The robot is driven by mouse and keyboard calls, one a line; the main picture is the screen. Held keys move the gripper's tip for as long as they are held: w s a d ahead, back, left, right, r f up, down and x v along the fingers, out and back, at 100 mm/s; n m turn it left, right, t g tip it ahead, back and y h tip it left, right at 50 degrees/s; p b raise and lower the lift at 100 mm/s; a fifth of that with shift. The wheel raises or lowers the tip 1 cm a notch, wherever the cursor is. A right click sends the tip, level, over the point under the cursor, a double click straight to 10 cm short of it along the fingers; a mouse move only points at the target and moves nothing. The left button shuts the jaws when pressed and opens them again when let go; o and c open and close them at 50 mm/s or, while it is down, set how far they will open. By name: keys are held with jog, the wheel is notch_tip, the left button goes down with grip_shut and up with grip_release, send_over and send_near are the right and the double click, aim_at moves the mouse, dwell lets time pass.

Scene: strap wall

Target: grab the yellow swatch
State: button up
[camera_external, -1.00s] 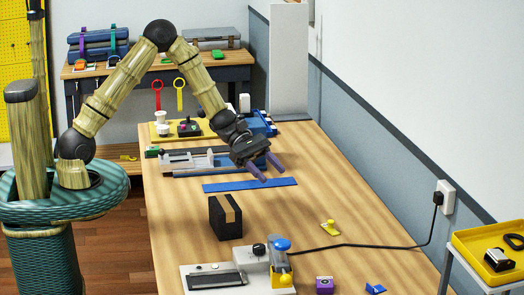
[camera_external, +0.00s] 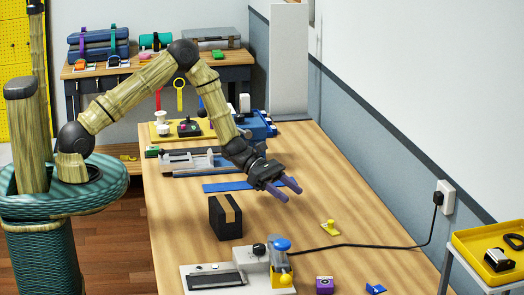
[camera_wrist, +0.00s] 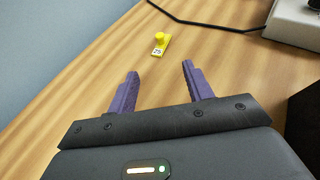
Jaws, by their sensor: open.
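The yellow swatch (camera_external: 329,227) lies on the wooden table, right of the middle. It is a small flat strip with a raised yellow knob. In the wrist view the swatch (camera_wrist: 161,45) lies beyond my fingertips, about centred between them, with a white label marked 25 at its near end. My gripper (camera_external: 292,186) is open and empty above the table, behind the swatch and a little to its left. In the wrist view both purple fingers of my gripper (camera_wrist: 159,68) are spread apart and touch nothing.
A black block with a tan stripe (camera_external: 225,217) stands to the left. A grey device with a blue knob (camera_external: 215,277) is in front; its black cable (camera_external: 375,245) runs past the swatch to the wall socket.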

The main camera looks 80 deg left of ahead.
jog(key=p, duration=0.2)
send_near(323, 226)
jog(key=w+d, duration=0.3)
jog(key=shift+d+r, duration=0.15)
jog(key=shift+d, duration=0.1)
jog(key=shift+w, duration=0.1)
jog(key=shift+a, duration=0.1)
jog(key=shift+w+d+f, duration=0.2)
jog(key=shift+d, duration=0.3)
jog(key=shift+p+x, duration=0.8)
jog(key=shift+x, duration=1.35)
jog(key=shift+a+f, duration=0.1)
